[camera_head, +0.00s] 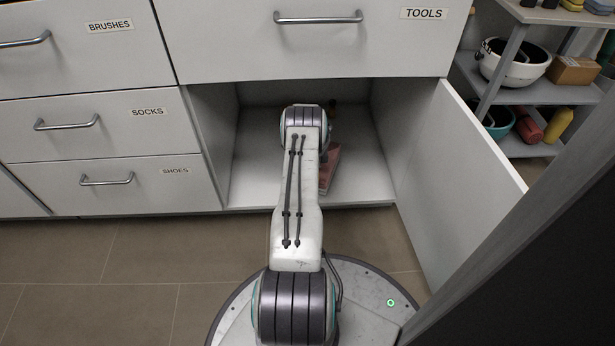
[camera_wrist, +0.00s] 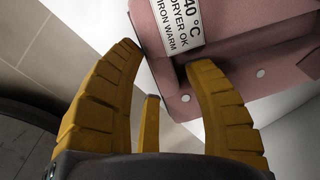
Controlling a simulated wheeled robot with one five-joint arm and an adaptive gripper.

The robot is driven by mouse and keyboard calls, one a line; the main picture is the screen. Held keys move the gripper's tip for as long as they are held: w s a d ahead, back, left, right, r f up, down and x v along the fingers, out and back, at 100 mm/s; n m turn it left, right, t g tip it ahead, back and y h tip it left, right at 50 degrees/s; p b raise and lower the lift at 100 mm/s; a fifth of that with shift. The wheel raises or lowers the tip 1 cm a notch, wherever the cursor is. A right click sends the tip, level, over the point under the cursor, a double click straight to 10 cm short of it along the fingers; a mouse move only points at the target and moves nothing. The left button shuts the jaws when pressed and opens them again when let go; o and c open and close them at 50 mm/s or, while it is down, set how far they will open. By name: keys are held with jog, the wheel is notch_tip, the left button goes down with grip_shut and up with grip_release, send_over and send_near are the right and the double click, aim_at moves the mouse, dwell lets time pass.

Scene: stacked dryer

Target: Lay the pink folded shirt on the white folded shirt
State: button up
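The pink folded shirt (camera_head: 329,170) lies on the floor of the open lower cabinet, partly hidden behind my arm. In the wrist view the pink folded shirt (camera_wrist: 260,62) fills the upper right, with a white care label and pale buttons. My gripper (camera_wrist: 160,58) has its yellow fingers spread apart at the shirt's near edge, with part of that edge between the fingertips. I cannot tell whether the fingers touch it. My gripper is hidden behind my arm in the head view. I do not see the white folded shirt in either view.
The cabinet door (camera_head: 455,185) stands open on the right. A TOOLS drawer (camera_head: 315,50) is above the opening; BRUSHES, SOCKS (camera_head: 95,125) and SHOES drawers are at left, all shut. A shelf (camera_head: 540,90) with bowls and bottles stands at far right. Bare floor (camera_head: 120,270) lies at left.

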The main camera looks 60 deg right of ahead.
jog(key=shift+r, duration=0.1)
notch_tip(320, 180, up, 4)
jog(key=shift+s+a+r+p, duration=0.1)
jog(key=shift+a+p, duration=0.05)
jog(key=shift+p, duration=0.8)
jog(key=r+p, duration=0.1)
jog(key=p, duration=0.1)
jog(key=r+p, duration=0.1)
jog(key=p, duration=0.1)
jog(key=r+p, duration=0.2)
jog(key=shift+s+a, duration=0.1)
jog(key=shift+a, duration=0.2)
